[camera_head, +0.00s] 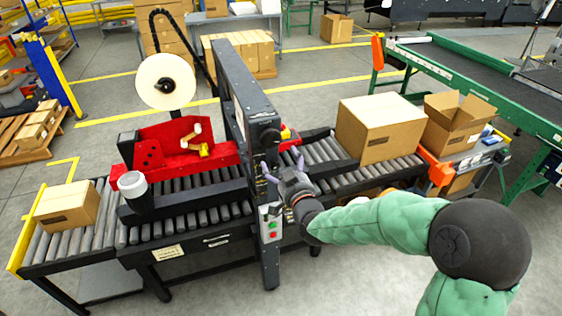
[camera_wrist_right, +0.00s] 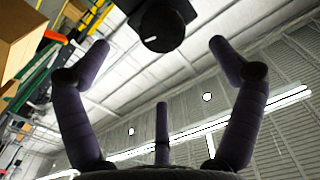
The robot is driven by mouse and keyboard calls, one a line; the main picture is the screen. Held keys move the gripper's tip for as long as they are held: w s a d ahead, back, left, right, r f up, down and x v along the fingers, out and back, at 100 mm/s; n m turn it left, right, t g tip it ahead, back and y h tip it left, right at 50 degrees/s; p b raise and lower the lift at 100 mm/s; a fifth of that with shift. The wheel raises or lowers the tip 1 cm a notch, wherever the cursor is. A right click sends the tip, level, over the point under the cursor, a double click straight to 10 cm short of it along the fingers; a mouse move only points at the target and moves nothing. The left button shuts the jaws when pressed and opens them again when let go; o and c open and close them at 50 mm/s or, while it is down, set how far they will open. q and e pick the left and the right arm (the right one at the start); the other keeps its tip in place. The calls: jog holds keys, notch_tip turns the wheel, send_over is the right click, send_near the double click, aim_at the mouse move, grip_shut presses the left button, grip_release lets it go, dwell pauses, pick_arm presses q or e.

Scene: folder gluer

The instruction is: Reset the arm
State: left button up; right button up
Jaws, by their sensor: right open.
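My right arm, in a green padded sleeve, comes in from the lower right in the head view. My right gripper (camera_head: 283,172) is beside the dark upright post (camera_head: 262,160) of the machine, above its control box. In the right wrist view the right gripper (camera_wrist_right: 160,60) has its fingers spread wide with nothing between them. A black round knob (camera_wrist_right: 162,28) shows above and beyond the fingers there. The control box (camera_head: 271,225) with a green and a red button is on the post below the gripper. My left gripper is in neither view.
A roller conveyor (camera_head: 230,205) runs through the machine. One closed box (camera_head: 68,206) sits at its left end, another (camera_head: 380,128) on the right part. An open box (camera_head: 457,122) stands farther right. A tape roll (camera_head: 165,81) stands above the red unit (camera_head: 180,145). Floor in front is clear.

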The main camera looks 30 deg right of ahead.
dwell(0.4)
jog(key=s+a+f+g+y+b, duration=0.1)
jog(key=a+f+g+y, duration=0.3)
jog(key=f, duration=0.7)
jog(key=s+a+f+n+g+h+b, duration=0.15)
jog(key=a+f, duration=0.35)
jog(key=f, duration=0.6)
jog(key=s+a+f+m+g+y+b, duration=0.1)
jog(key=a+f+g+y+b, duration=0.3)
jog(key=f, duration=0.7)
jog(key=s+a+f+g, duration=0.4)
jog(key=s+a+f, duration=0.2)
jog(key=s+f, duration=0.3)
jog(key=s+a+f+n+g+y, duration=0.1)
jog(key=s+a+f+g, duration=0.2)
jog(key=s+a+f, duration=0.3)
jog(key=s+f, duration=0.4)
jog(key=shift+a+f+g+b, duration=0.2)
jog(key=shift+a+g+b, duration=0.15)
jog(key=shift+b, duration=0.05)
jog(key=shift+n+y, duration=0.25)
